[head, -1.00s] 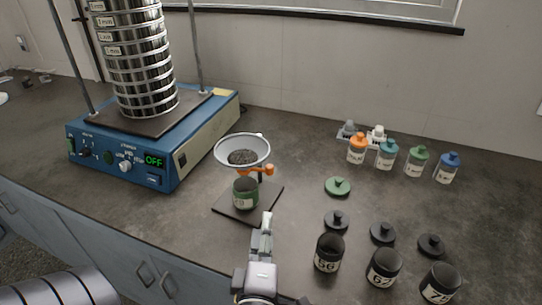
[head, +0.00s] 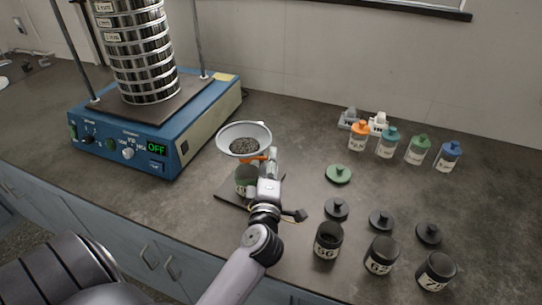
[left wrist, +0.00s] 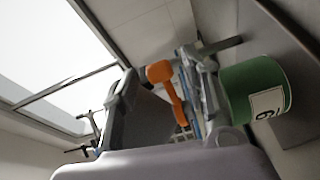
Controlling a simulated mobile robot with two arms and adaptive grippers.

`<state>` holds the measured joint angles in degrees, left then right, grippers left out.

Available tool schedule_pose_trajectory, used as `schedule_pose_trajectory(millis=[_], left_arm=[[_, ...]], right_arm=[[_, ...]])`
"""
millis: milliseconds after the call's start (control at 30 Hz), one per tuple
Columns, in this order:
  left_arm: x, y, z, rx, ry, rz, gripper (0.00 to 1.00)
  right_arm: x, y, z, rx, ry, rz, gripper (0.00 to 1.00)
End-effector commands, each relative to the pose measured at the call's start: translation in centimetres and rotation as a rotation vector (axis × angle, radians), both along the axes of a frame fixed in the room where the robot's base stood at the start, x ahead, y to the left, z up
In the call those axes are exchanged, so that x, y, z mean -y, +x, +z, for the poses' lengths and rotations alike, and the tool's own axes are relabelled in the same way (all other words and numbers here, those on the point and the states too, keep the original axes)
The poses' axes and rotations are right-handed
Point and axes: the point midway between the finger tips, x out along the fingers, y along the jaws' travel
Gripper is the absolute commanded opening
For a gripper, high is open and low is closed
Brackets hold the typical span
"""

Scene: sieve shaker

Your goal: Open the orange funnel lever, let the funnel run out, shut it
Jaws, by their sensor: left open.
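A pale metal funnel (head: 244,140) holding dark grains stands over a green jar (head: 242,180) on a dark base plate (head: 228,196). The orange lever (head: 258,158) is below the funnel rim, partly hidden by my left gripper. My left gripper (head: 271,160) is open at the right side of the funnel stand, close to the lever. In the left wrist view, the orange lever (left wrist: 172,88) shows between the two spread fingers, and the green jar (left wrist: 256,90) is just beyond the right finger. Whether a finger touches the lever I cannot tell. My right gripper is not in view.
A blue sieve shaker (head: 125,150) reading OFF carries a sieve stack (head: 145,62) at left. Dark jars (head: 328,240) and lids (head: 336,208) stand at front right. A green lid (head: 338,174) lies right of the gripper. Capped bottles (head: 388,142) stand at back right.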

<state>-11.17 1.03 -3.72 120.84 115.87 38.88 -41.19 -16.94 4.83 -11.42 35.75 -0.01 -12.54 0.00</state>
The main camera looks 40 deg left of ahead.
Motion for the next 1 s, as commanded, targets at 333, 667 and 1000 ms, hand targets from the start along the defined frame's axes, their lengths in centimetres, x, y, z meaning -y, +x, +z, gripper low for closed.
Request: schedule_pose_trajectory(millis=[333,667,1000], left_arm=[[-1.2,2.0,0.0,-0.002,0.000,-0.001,0.42],[-1.1,2.0,0.0,-0.001,0.001,-0.001,0.32],[-1.1,2.0,0.0,-0.002,0.000,-0.001,0.10]], right_arm=[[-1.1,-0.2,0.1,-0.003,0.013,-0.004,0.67],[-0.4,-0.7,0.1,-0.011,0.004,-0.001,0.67],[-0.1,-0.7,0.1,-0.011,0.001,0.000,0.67]])
